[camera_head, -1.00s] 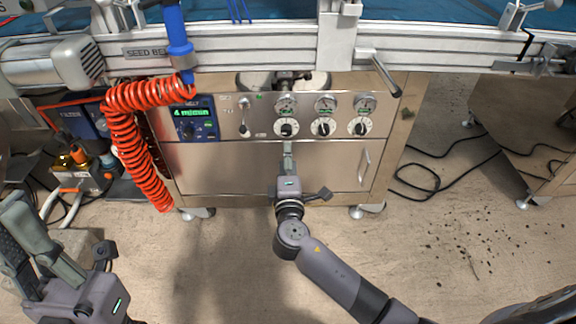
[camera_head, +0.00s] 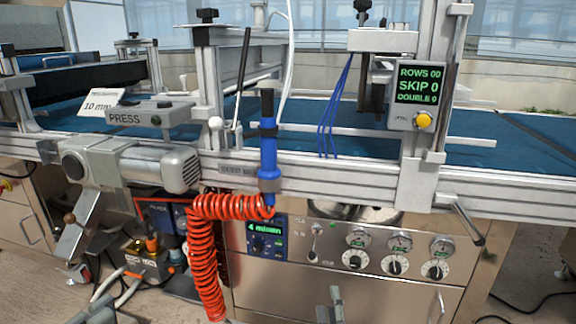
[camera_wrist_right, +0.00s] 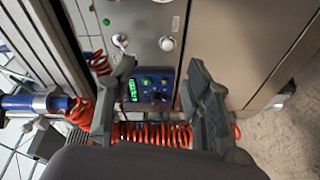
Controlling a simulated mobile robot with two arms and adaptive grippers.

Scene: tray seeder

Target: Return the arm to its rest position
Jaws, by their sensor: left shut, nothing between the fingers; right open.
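My right gripper (camera_head: 335,298) shows only its fingertips at the bottom edge of the head view, in front of the steel cabinet and below the leftmost dial. In the right wrist view its two fingers (camera_wrist_right: 160,75) are spread apart and empty, with the control panel with green display (camera_wrist_right: 150,92) visible beyond them. My left gripper (camera_head: 92,314) shows only a small grey part at the bottom left edge of the head view; it is shut with nothing in it. The rest of both arms is out of the head view.
The red coiled hose (camera_head: 206,260) hangs from the blue handle (camera_head: 268,145), left of the panel. A motor (camera_head: 130,165), a press unit (camera_head: 150,115) and the metal rail (camera_head: 330,175) stand above. The lever (camera_head: 468,225) juts out at the right. Fittings and hoses (camera_head: 148,262) lie lower left.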

